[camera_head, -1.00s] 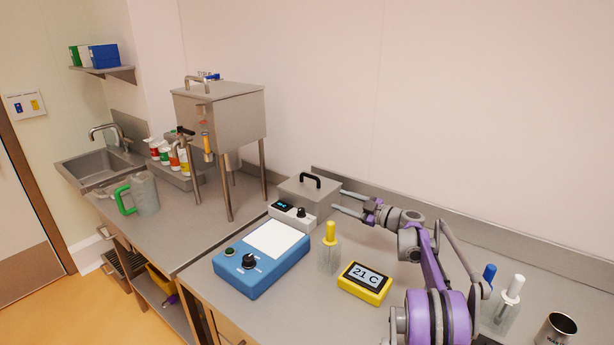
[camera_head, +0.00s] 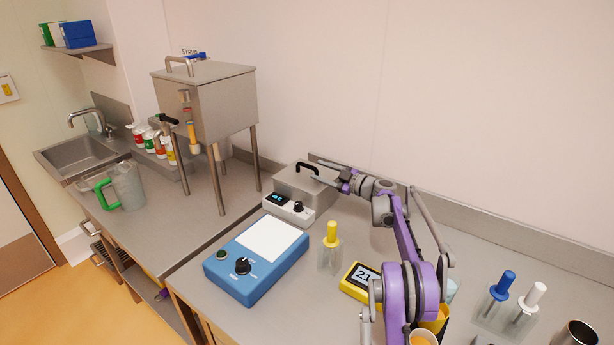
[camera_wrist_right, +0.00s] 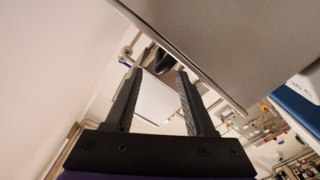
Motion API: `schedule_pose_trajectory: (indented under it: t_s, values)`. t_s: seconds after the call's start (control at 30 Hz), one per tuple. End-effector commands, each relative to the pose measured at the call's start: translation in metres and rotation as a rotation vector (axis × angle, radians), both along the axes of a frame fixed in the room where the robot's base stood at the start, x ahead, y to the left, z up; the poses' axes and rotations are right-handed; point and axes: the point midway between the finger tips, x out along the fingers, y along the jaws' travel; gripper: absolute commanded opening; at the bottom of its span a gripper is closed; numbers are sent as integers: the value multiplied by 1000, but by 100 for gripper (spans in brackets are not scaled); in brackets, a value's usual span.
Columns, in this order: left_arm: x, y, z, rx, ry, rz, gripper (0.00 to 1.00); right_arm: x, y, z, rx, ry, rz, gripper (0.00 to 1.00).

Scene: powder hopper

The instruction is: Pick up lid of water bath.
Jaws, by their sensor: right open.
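The water bath (camera_head: 290,208) is a grey metal box with a small display and knob on its front, on the bench against the wall. Its flat grey lid (camera_head: 289,182) sits on top and carries a black arched handle (camera_head: 302,165). My right gripper (camera_head: 318,172) is open, its fingers pointing left at the handle's right end. In the right wrist view, the open fingers (camera_wrist_right: 158,75) are clear, with a dark curved piece, apparently the handle (camera_wrist_right: 150,55), near their tips. Whether the handle is between the fingers I cannot tell. My left gripper is not in view.
A steel hopper (camera_head: 205,100) on legs stands to the left.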

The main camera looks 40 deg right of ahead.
Motion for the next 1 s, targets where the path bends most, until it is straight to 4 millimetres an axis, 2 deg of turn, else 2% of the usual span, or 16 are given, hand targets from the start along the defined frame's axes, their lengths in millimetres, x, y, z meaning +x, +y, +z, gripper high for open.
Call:
schedule_pose_trajectory:
  t_s: [0.2, 0.3, 0.6, 0.9, 1.0]
  values:
    - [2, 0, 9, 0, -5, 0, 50, 32, 5, -3, 0, -1, 2, 55]
    - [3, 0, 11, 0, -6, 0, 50, 42, 8, -3, 0, -1, 2, 55]
    - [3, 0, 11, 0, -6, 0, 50, 45, 9, -4, -1, 0, 0, 53]
    - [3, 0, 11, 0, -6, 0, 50, 45, 9, -4, 0, 0, 0, 0]
    - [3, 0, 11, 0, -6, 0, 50, 45, 9, -4, 0, 0, 0, 0]
